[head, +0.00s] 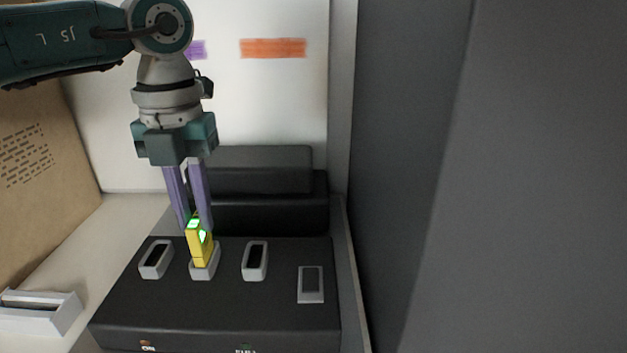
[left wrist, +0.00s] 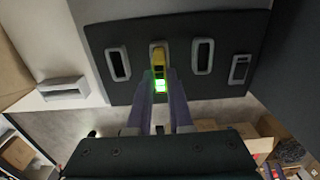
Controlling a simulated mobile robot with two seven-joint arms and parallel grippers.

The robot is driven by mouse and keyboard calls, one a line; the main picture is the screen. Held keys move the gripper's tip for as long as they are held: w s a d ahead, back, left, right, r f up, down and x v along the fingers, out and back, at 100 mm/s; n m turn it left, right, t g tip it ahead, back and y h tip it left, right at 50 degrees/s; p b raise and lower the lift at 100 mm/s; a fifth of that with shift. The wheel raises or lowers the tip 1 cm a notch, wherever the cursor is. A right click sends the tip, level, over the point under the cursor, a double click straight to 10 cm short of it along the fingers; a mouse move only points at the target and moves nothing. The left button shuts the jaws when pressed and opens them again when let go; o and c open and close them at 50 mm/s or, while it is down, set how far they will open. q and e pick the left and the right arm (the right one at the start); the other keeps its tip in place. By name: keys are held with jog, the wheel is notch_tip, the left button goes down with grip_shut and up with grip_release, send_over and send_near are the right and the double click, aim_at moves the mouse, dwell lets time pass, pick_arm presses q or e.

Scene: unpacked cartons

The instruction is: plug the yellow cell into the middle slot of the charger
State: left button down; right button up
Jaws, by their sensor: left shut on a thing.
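The yellow cell (head: 198,245) stands upright at the middle one of three grey-rimmed slots in the dark charger (head: 290,325). Its lower end is inside the slot's rim (head: 205,272); how deep it sits I cannot tell. Green lights glow near its top. My left gripper (head: 196,222) is shut on the cell's upper end from above. In the left wrist view the cell (left wrist: 158,62) also lies within the middle slot, with the gripper's fingers (left wrist: 160,92) around its glowing end. The left slot (head: 156,259) and right slot (head: 255,260) are empty.
A grey-framed plate (head: 311,284) sits at the charger's right. Black stepped blocks (head: 262,172) stand behind it. A cardboard carton (head: 35,165) and a small white holder (head: 40,313) are at the left. A dark grey wall (head: 420,180) bounds the right.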

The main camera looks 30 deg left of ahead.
aim_at(196, 220)
pick_arm(q)
jog(key=shift+f+b, duration=0.4)
jog(key=shift+f, duration=0.15)
dwell(0.4)
jog(key=c, duration=0.7)
grip_release()
jog(key=shift+c, duration=0.2)
notch_tip(196, 220, up, 10)
